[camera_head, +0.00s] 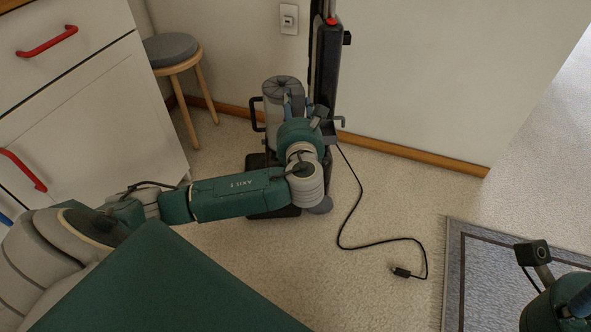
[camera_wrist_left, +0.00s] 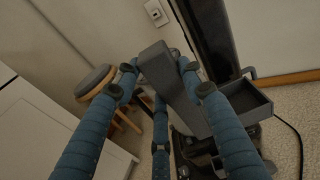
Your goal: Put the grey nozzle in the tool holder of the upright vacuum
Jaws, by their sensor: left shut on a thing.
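The upright vacuum (camera_head: 327,65) stands against the wall, its lower body largely covered by my left arm. My left gripper (camera_head: 298,104) is in front of it, mostly hidden behind my wrist. In the left wrist view, its blue fingers (camera_wrist_left: 165,78) are shut on the dark grey nozzle (camera_wrist_left: 177,88), which is held tilted. The tool holder (camera_wrist_left: 247,103), an open grey box on the vacuum's side, is just right of the nozzle; they appear apart. Only part of my right gripper (camera_head: 580,303) shows at the head view's lower right edge; its fingertips are out of sight.
A white cabinet (camera_head: 90,110) with red handles and a round grey stool (camera_head: 172,48) stand at left. A black cord (camera_head: 350,215) with a plug lies on the carpet. A grey rug (camera_head: 475,270) is at lower right.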

